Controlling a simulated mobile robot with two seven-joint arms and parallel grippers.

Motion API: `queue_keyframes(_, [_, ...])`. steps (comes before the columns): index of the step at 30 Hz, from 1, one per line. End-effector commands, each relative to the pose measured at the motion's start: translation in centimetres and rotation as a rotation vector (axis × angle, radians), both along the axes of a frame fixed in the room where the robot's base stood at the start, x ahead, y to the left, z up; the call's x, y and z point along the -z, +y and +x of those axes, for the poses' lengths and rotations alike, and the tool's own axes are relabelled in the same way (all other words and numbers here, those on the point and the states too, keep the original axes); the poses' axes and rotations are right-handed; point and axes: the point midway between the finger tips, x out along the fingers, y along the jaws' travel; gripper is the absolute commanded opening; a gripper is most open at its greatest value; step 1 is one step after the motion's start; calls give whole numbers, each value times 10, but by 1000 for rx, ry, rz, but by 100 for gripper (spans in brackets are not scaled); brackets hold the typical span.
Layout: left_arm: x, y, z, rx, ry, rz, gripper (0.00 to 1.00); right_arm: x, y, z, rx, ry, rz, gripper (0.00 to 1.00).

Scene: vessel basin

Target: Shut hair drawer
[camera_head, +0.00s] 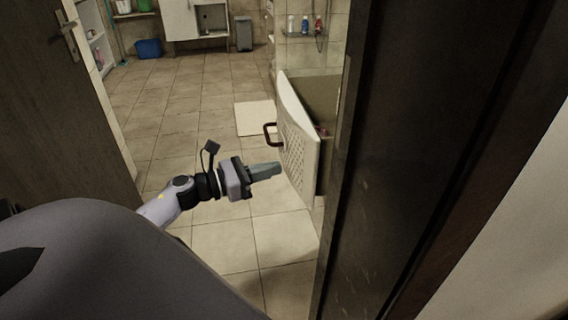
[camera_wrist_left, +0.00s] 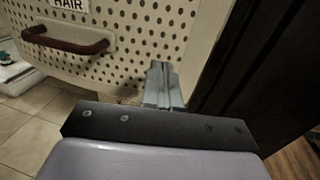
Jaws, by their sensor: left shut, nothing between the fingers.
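The hair drawer (camera_head: 299,143) is a pale perforated front with a brown handle, standing out from behind the dark door frame in the head view. Its open inside shows behind the front. In the left wrist view the drawer front (camera_wrist_left: 140,50) fills the upper part, with a "HAIR" label (camera_wrist_left: 70,4) and the brown handle (camera_wrist_left: 66,40) at upper left. My left gripper (camera_head: 278,169) is shut and empty, its fingertips just in front of the lower drawer front. The fingertips (camera_wrist_left: 162,66) point at the panel right of the handle; I cannot tell whether they touch. My right gripper is not in view.
A dark door frame (camera_head: 430,130) stands close on the right, and a dark door (camera_head: 60,110) on the left. Tiled floor (camera_head: 180,100) is clear beyond. A pale mat (camera_head: 255,117) lies behind the drawer. A blue bin (camera_head: 148,48) stands far back.

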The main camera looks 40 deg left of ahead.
Motion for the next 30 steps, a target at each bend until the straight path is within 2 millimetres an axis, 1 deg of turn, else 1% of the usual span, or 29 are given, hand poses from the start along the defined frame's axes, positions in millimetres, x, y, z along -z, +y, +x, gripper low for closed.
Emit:
queue_keyframes(1, [-2,-3,7,-1,-2,-2,0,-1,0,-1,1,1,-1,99])
queue_keyframes(3, [-2,-7,15,0,-1,-2,0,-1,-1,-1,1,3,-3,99])
queue_keyframes(9, [-1,-15,29,-1,0,-1,0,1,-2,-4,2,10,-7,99])
queue_keyframes(14, [0,-17,33,0,0,-1,0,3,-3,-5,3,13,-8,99])
queue_keyframes(26, [0,-18,34,0,0,-1,0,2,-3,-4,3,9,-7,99])
queue_keyframes(30, [0,-22,39,1,-1,0,0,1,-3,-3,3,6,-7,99])
